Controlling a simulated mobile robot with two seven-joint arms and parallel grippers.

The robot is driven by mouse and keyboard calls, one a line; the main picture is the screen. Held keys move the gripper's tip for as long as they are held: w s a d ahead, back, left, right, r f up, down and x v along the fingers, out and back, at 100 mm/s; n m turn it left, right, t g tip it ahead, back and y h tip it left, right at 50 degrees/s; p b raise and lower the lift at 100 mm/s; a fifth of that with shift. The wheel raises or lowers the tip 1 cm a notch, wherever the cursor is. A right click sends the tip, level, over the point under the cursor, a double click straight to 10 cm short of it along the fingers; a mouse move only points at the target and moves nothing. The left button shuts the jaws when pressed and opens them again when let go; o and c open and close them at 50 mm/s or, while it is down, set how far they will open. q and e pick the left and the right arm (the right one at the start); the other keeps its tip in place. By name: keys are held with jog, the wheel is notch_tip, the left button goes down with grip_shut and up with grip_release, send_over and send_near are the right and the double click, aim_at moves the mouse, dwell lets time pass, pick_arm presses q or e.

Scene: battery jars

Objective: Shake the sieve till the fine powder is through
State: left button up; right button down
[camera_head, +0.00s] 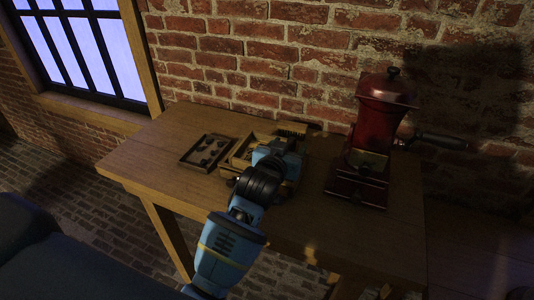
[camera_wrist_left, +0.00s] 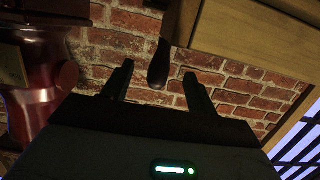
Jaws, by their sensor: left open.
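A wooden frame (camera_head: 240,150), which looks like the sieve, sits on the table behind my left gripper. My arm hides part of it, and I cannot see any powder. In the left wrist view a light wooden box side (camera_wrist_left: 245,42) fills the upper right, and a dark rounded handle (camera_wrist_left: 160,62) shows beside it. My left gripper (camera_head: 279,147) is at the wooden frame. Its two fingers (camera_wrist_left: 158,78) are apart, with the handle in view between their tips; I cannot tell whether they touch it. My right gripper is not in view.
A shallow dark tray (camera_head: 184,160) with several small dark pieces lies left of the frame. A red grinder (camera_head: 381,120) with a side crank stands to the right. The table (camera_head: 140,160) is bare at its left end; a brick wall (camera_head: 240,50) rises behind.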

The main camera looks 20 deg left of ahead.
pick_arm(q)
jog(key=s+r, duration=0.1)
jog(key=s, duration=0.5)
jog(key=shift+s, duration=0.3)
jog(key=shift+w, duration=0.1)
jog(key=shift+w+f, duration=0.2)
jog(key=shift+w, duration=1)
jog(key=shift+w+f, duration=0.15)
jog(key=shift+w, duration=1.1)
jog(key=shift+w+f, duration=0.2)
jog(key=shift+w, duration=1)
